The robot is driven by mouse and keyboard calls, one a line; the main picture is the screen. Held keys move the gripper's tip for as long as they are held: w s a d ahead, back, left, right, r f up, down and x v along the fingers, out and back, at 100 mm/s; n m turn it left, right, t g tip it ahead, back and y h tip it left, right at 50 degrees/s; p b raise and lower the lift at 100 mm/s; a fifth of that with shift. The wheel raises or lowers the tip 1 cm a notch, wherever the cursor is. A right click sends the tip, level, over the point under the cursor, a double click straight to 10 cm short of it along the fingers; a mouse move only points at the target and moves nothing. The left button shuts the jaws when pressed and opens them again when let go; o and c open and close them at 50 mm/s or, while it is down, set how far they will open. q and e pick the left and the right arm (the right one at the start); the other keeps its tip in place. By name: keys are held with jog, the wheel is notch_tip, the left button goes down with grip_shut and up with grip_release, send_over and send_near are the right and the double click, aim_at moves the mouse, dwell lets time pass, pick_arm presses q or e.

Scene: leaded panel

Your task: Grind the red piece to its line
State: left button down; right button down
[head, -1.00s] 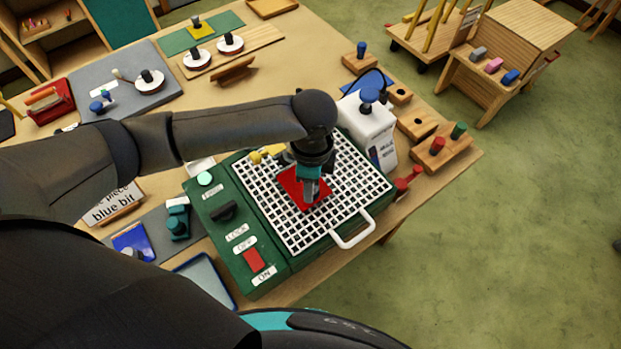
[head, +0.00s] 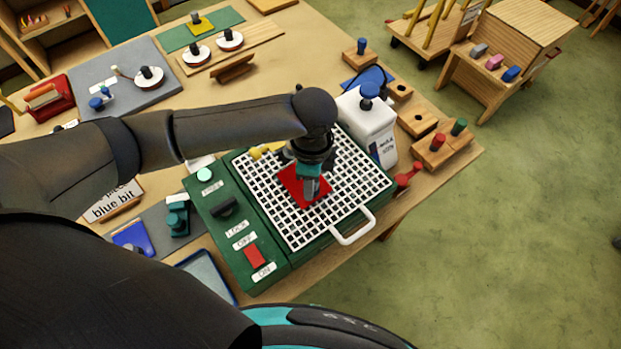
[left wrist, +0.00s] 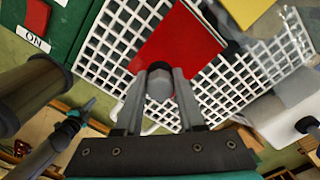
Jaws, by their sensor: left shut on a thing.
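The red piece (head: 292,184) lies flat on the white grid (head: 345,205) of the green grinder (head: 262,290). My left gripper (head: 311,190) is over it, shut on a grey round-topped knob (left wrist: 160,80) that stands at the piece. In the left wrist view the red piece (left wrist: 185,42) reaches to a pale grey cylinder (left wrist: 248,8) and a yellow part (left wrist: 212,14). Whether they touch is unclear. I cannot make out a line on the piece. The red switch (head: 254,256) sits between OFF and ON labels; its setting is unclear.
A white bottle (head: 366,125) stands close behind the grid. Wooden blocks with coloured pegs (head: 443,150) and a small red item (head: 408,176) are to the right. A white handle (head: 352,228) sticks out in front. A blue-grey tray (head: 208,279) is at lower left.

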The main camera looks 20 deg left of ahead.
pick_arm(q)
jog(key=shift+f, duration=0.15)
dwell(0.3)
jog(key=shift+p, duration=0.5)
jog(key=shift+w+a, duration=0.6)
jog(key=shift+a, duration=0.1)
dwell(0.8)
jog(key=shift+w+d, duration=0.1)
jog(key=shift+w+d+b, duration=0.35)
jog(key=shift+w+d, duration=0.35)
jog(key=shift+w, duration=0.35)
jog(key=shift+w+d, duration=0.1)
jog(key=shift+w, duration=0.05)
